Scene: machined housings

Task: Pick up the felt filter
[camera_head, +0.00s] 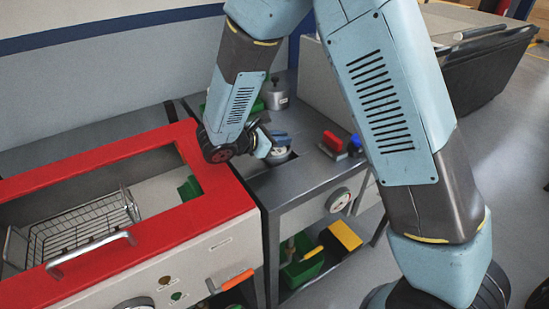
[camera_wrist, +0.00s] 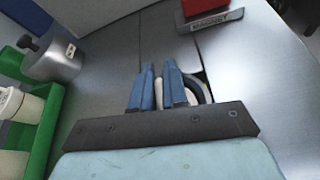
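My gripper (camera_wrist: 159,68) shows in the wrist view as two blue fingers standing close together with a narrow gap. A whitish round piece with a dark ring (camera_wrist: 195,90) lies under and beside the right finger, and a pale part of it shows in the gap. It may be the felt filter, but the fingers hide much of it. I cannot tell whether the fingers grip it or only straddle it. In the head view my gripper (camera_head: 273,141) points down at the grey bench, just above a pale round piece (camera_head: 280,155).
A metal canister (camera_wrist: 52,58) and a green bin (camera_wrist: 46,130) with a white cup (camera_wrist: 18,105) stand left. A red block on a labelled magnet plate (camera_wrist: 212,20) lies beyond the fingers. A red-framed basin (camera_head: 215,195) with a wire basket (camera_head: 75,225) borders the bench (camera_head: 300,180).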

